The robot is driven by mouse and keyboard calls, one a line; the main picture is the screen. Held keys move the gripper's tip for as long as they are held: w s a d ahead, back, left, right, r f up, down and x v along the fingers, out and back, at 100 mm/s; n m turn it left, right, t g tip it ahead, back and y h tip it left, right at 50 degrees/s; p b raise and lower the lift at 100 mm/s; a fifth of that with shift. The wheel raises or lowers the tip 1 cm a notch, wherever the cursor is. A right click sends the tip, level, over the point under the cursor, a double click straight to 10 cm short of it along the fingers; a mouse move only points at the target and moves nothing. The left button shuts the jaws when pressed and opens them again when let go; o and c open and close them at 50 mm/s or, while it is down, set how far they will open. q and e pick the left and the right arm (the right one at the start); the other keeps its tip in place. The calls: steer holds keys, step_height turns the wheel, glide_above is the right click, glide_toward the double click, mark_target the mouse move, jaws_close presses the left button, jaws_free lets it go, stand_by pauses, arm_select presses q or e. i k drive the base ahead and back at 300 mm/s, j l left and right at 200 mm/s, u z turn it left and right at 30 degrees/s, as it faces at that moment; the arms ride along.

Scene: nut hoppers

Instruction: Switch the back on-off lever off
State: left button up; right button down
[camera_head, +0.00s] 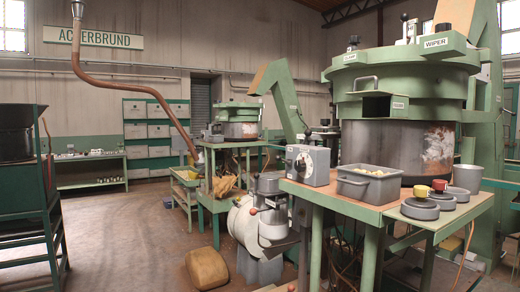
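I cannot pick out the back on-off lever with certainty. The back hopper machine (240,130), green with a drum, stands on a green stand in the middle distance; any lever on it is too small to tell. Nearer, a grey control box (307,166) with a round white dial sits on the left end of the front hopper's table. A small lever with a red-orange tip (253,212) shows on the pale barrel-shaped machine (243,227) below. I cannot read any lever's on or off position. Neither of my grippers is in view.
The large front hopper (398,150) stands at right behind a wooden-topped table (345,198) with a grey bin (369,184) and weights with yellow and red knobs. A brown sack (206,268) lies on the floor. A green rack (30,222) stands left; the floor between is open.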

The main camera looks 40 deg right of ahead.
mark_target(278, 158)
steer(key=i+j+z, duration=0.1)
steer(key=i+z, duration=0.35)
steer(key=i+j+z, duration=0.45)
steer(key=i, duration=0.15)
steer(key=i+j+z, duration=0.9)
steer(key=j, duration=0.15)
steer(key=i+j+z, duration=0.2)
steer(key=j+z, duration=0.25)
steer(key=j, duration=0.25)
